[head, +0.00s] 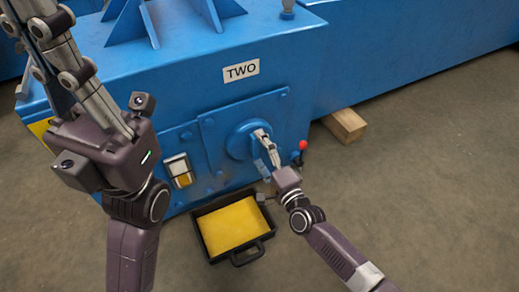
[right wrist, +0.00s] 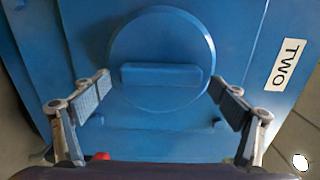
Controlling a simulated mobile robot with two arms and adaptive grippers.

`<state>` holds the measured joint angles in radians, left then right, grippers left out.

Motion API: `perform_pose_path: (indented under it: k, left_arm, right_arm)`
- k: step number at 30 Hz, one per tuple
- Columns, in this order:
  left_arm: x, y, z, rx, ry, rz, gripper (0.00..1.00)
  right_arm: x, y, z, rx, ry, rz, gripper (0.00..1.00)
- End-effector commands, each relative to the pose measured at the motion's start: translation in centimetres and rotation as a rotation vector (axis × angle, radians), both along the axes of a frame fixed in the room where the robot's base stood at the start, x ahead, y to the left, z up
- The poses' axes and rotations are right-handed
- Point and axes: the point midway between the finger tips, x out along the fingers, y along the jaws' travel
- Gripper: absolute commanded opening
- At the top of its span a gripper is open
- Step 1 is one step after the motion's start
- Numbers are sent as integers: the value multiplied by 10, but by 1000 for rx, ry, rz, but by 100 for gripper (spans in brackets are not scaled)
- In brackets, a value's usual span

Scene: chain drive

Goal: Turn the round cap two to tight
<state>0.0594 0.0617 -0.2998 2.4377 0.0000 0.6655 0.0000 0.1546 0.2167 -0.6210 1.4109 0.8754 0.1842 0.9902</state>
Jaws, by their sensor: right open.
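The round cap (head: 237,142) is a blue disc on the front of the blue housing, below the white label TWO (head: 241,71). In the right wrist view the cap (right wrist: 160,45) shows face-on, with a raised straight bar (right wrist: 160,75) across it, lying nearly level in that picture. My right gripper (head: 264,149) is in front of the cap and partly covers it in the head view. Its jaws (right wrist: 160,87) are open, one finger beyond each end of the bar, with gaps on both sides. My left gripper is raised at the upper left; its fingertips are cut off by the frame.
A black tray (head: 266,236) with a yellow inside lies on the floor below the cap. A red-knobbed lever (head: 303,146) stands just right of my right gripper. A sight window (head: 179,170) is left of the cap. A wooden block (head: 345,125) lies at the right; floor there is clear.

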Motion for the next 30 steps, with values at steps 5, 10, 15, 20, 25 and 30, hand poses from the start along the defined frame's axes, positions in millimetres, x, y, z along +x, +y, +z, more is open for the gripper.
perform_pose_path:
  k: [5, 10, 15, 20, 25, 30]
  left_arm:
    - [0, 0, 0, 2, 2, 0, 0]
    - [0, 0, 0, 0, -1, 0, 0]
    - [-1, 0, 1, -1, -2, 0, 0]
    - [-1, 0, 1, -1, -3, 0, 0]
    - [-1, 0, 1, -1, -3, 0, 0]
    - [-1, 0, 1, -1, -4, 0, 0]
  right_arm:
    - [-9, -4, -1, 0, 1, 0, 90]
    - [-35, -18, -2, -1, 3, 0, 90]
    - [-67, -33, -1, -2, 2, 0, 90]
    - [-91, -45, -1, -1, 2, 0, 90]
    - [-105, -52, 0, 1, 0, 0, 90]
    - [-108, -54, 0, 1, 0, 0, 90]
